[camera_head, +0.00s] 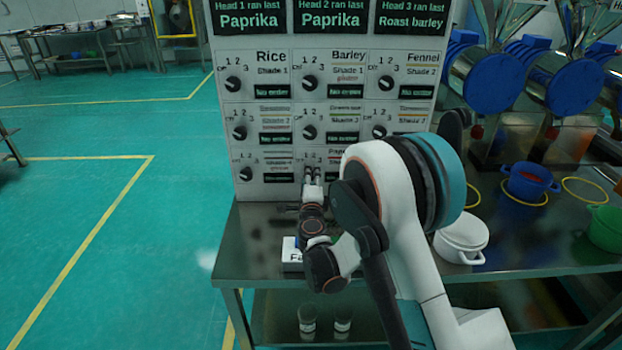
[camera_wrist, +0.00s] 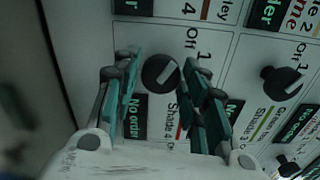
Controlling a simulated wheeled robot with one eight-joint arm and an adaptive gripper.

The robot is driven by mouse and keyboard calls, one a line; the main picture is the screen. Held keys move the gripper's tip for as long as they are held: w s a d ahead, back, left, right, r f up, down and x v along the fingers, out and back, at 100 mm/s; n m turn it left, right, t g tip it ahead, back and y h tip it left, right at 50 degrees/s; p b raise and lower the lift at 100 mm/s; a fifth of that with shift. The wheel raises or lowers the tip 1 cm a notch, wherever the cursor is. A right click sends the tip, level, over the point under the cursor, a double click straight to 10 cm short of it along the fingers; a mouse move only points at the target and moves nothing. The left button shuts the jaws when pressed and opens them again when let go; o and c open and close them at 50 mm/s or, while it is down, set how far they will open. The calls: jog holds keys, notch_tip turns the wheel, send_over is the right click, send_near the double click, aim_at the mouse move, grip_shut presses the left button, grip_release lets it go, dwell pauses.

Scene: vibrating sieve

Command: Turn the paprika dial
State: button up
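The dial panel (camera_head: 262,187) stands upright on the metal table. In the bottom row's middle place a label starting with "Pap" (camera_head: 335,153) shows, partly hidden by my arm. My gripper (camera_head: 314,172) is at that place and hides its dial in the head view. In the wrist view the black round dial (camera_wrist: 160,72) sits between the two fingers of my gripper (camera_wrist: 158,80). The fingers are apart, one on each side, with narrow gaps to the dial. Its white pointer line slants to the upper right, towards the Off and 1 marks. The gripper's lower links cover its name label.
Other dials crowd close by, such as the one above (camera_head: 310,132) and the bottom left one (camera_head: 246,173). A white pot (camera_head: 462,240), a blue pot (camera_head: 530,181) and a green pot (camera_head: 604,228) stand on the table (camera_head: 245,255).

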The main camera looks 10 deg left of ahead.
jog(key=shift+o, duration=0.3)
jog(key=v, duration=0.7)
jog(key=shift+s, duration=0.25)
